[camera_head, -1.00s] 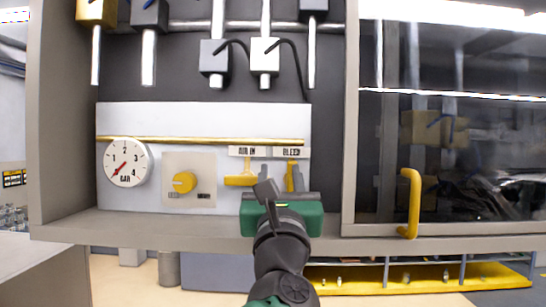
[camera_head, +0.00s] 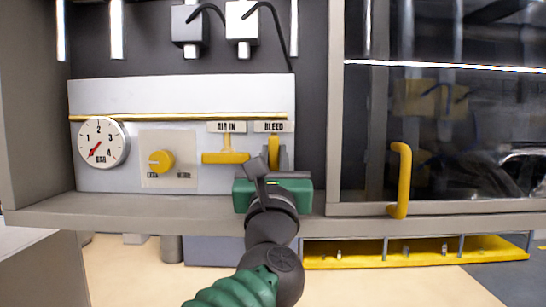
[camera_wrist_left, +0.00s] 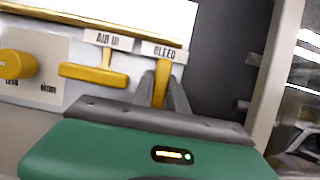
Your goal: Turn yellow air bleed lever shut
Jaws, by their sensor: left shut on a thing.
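The yellow bleed lever (camera_head: 273,150) hangs vertically under the "BLEED" label on the white panel. It also shows in the left wrist view (camera_wrist_left: 161,84), between the dark fingers of my left gripper (camera_wrist_left: 163,92). My left gripper (camera_head: 271,164) is shut on this lever, with its green body just below and in front of the panel. The lever's lower end is hidden behind the gripper. The yellow air-in lever (camera_head: 226,157) beside it on the left has its bar lying horizontally. My right gripper is not in view.
A pressure gauge (camera_head: 102,142) and a yellow knob (camera_head: 161,161) sit left on the panel. A grey ledge (camera_head: 150,208) runs below. A glass door with a yellow handle (camera_head: 400,180) stands right of the gripper. A yellow shelf (camera_head: 415,254) lies lower down.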

